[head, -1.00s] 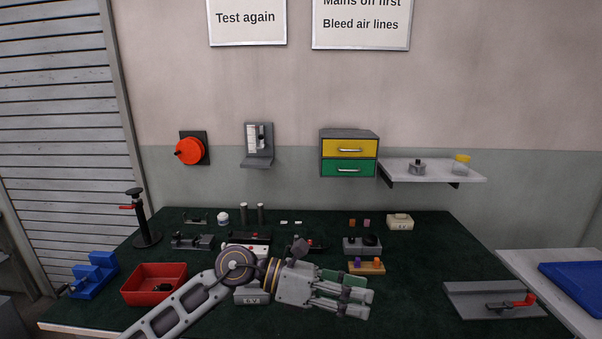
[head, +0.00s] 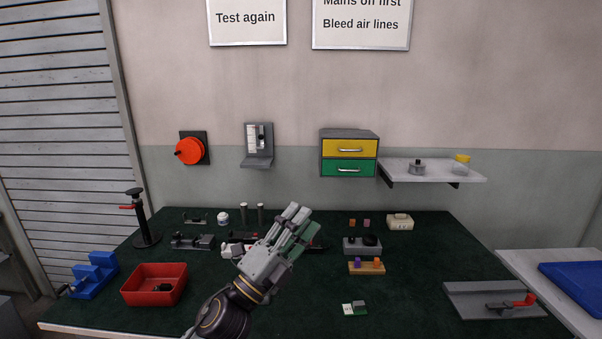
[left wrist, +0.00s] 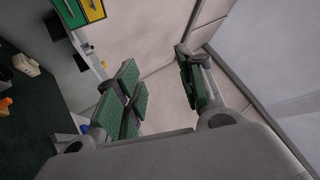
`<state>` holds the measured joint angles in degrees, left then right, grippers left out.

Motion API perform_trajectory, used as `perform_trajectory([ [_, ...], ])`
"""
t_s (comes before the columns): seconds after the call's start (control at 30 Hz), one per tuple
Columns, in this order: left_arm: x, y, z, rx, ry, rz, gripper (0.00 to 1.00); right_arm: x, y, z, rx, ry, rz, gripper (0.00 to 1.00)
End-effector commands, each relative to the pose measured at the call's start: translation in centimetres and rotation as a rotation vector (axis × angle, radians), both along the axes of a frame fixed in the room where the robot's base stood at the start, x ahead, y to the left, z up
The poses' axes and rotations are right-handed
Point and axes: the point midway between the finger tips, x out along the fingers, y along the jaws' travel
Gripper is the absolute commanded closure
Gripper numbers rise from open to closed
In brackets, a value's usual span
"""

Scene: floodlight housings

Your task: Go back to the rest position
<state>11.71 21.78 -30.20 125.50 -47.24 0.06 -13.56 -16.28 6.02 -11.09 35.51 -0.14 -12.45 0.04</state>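My left gripper (head: 298,222) is raised over the middle of the bench in the head view, pointing up and away. In the left wrist view its green-padded fingers (left wrist: 162,95) stand apart with nothing between them, so it is open and empty. It hides part of the dark fixtures behind it. My right gripper is in neither view.
The dark green bench (head: 420,265) holds a red bin (head: 135,287), blue stepped block (head: 94,277), black post clamp (head: 141,220), wooden block with pegs (head: 367,268) and small green-white board (head: 355,309). A grey plate with red-handled clamp (head: 470,290) lies right. Front right bench is clear.

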Motion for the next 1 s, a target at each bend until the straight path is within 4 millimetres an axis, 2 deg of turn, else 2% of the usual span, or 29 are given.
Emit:
perform_trajectory([
  [0.27, 2.9, 5.9, -4.4, -0.22, 0.316, 0.157, 0.61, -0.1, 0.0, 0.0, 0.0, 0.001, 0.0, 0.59],
  [0.5, 3.9, 10.8, -10.2, -0.389, 0.598, 0.293, 0.61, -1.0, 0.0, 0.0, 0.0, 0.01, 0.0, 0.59],
  [0.77, 2.6, 15.4, -18.0, -0.547, 0.912, 0.441, 0.61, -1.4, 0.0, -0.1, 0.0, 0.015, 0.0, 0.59],
  [1.0, -0.9, 18.6, -25.5, -0.669, 1.207, 0.581, 0.61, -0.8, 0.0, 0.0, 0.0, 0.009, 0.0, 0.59],
])
